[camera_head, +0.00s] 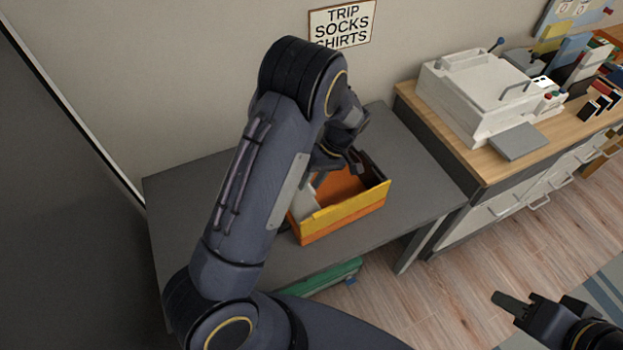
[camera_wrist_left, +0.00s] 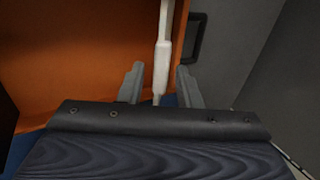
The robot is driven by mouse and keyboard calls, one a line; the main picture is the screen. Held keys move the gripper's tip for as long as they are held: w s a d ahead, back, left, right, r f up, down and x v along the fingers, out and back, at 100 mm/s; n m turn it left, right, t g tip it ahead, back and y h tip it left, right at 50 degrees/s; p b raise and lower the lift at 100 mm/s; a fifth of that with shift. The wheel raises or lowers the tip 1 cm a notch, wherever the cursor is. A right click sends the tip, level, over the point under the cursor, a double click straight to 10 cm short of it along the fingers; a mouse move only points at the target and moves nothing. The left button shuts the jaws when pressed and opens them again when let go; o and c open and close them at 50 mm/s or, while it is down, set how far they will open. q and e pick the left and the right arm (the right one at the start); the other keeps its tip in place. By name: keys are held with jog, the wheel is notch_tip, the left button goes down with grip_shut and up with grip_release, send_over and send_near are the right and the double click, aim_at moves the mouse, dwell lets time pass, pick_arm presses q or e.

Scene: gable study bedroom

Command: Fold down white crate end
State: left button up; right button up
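The crate (camera_head: 345,214) stands on the grey desk, with an orange inside, a yellow-and-orange front wall and a dark right end. Its pale white end (camera_head: 305,202) is at the left, partly hidden by my left arm. My left gripper (camera_head: 338,168) is over the crate, fingers pointing down. In the left wrist view a white upright piece (camera_wrist_left: 163,50), seen edge-on, lies between the two open fingers (camera_wrist_left: 160,85), with a gap on each side. My right gripper (camera_head: 512,304) is away at the lower right, over the floor; only one finger shows clearly.
The grey desk (camera_head: 410,165) is clear around the crate. A wooden-topped cabinet (camera_head: 440,125) at the right holds a white machine (camera_head: 485,90) and books. A green object (camera_head: 330,278) shows below the desk's front edge. A sign (camera_head: 342,25) hangs on the wall.

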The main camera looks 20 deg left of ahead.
pick_arm(q)
jog(key=shift+o, duration=0.3)
jog(key=shift+r, duration=0.15)
jog(key=v, duration=0.7)
jog(key=shift+w+r+b, duration=0.15)
jog(key=shift+r+b, duration=0.1)
jog(key=shift+b, duration=0.1)
pick_arm(e)
jog(key=shift+f, duration=0.35)
